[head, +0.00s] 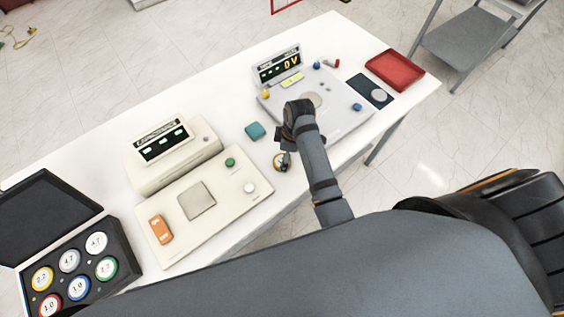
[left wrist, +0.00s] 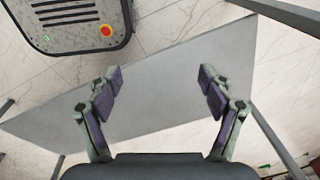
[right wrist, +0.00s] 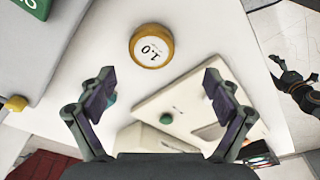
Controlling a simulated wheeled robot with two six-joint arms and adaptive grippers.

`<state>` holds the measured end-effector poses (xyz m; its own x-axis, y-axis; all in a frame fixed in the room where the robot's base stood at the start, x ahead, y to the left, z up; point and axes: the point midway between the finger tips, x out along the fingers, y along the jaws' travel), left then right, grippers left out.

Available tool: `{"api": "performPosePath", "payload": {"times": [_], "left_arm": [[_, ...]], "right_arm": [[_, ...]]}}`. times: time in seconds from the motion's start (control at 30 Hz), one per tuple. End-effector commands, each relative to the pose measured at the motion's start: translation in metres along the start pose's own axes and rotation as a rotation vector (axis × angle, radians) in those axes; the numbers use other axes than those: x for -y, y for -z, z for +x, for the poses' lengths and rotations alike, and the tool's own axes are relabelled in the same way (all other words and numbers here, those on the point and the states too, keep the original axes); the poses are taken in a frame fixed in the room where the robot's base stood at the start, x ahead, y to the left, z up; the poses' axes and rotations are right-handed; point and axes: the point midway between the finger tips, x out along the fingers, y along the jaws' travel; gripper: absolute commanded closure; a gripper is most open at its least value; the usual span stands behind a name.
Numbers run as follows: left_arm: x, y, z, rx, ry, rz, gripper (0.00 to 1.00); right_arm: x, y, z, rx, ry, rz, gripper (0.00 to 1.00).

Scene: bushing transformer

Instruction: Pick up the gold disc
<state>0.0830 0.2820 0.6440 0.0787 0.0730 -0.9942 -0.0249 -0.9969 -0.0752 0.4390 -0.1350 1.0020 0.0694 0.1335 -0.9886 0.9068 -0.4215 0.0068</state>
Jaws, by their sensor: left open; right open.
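A gold disc (right wrist: 152,45) with a white face marked 1.0 lies on the white table, beyond and above the gap between my right fingertips in the right wrist view. In the head view the gold disc (head: 279,161) is partly hidden by my right gripper (head: 285,147). My right gripper (right wrist: 158,85) is open and empty, apart from the disc. Another gold-rimmed disc (head: 42,279), marked 2.2, sits in the black case at the left. My left gripper (left wrist: 160,82) is open and empty; its view shows a grey panel and floor below.
A teal block (head: 255,131) lies near the disc. A cream instrument (head: 178,160) and flat panel (head: 168,228) stand to the left. A grey device (head: 340,120) and red tray (head: 395,70) are to the right. The black case (head: 128,268) holds several discs.

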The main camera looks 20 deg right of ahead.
Motion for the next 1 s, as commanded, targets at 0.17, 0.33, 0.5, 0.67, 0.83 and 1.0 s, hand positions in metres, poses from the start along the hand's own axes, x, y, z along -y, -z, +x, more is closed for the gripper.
{"api": "performPosePath", "payload": {"times": [0.17,0.33,0.5,0.67,0.83,1.0], "left_arm": [[0.001,-0.005,0.0,0.006,0.001,0.001,0.19],[0.0,0.03,0.0,-0.045,0.0,-0.002,0.19],[-0.001,0.035,-0.001,-0.053,-0.001,-0.003,0.19],[-0.001,0.02,0.0,-0.03,-0.001,-0.002,0.19],[-0.002,0.015,0.0,-0.023,-0.002,-0.002,0.19],[-0.002,0.015,0.0,-0.023,-0.002,-0.002,0.19]], "right_arm": [[0.0,0.0,0.007,0.0,-0.001,0.001,0.1],[-0.004,-0.001,0.03,0.003,0.002,0.001,0.1],[-0.005,-0.001,0.054,0.002,0.0,0.002,0.1],[-0.006,-0.001,0.059,0.0,-0.002,0.002,0.1],[-0.006,-0.001,0.058,0.0,-0.002,0.002,0.18],[-0.006,-0.001,0.058,0.0,-0.001,0.002,0.41]]}}
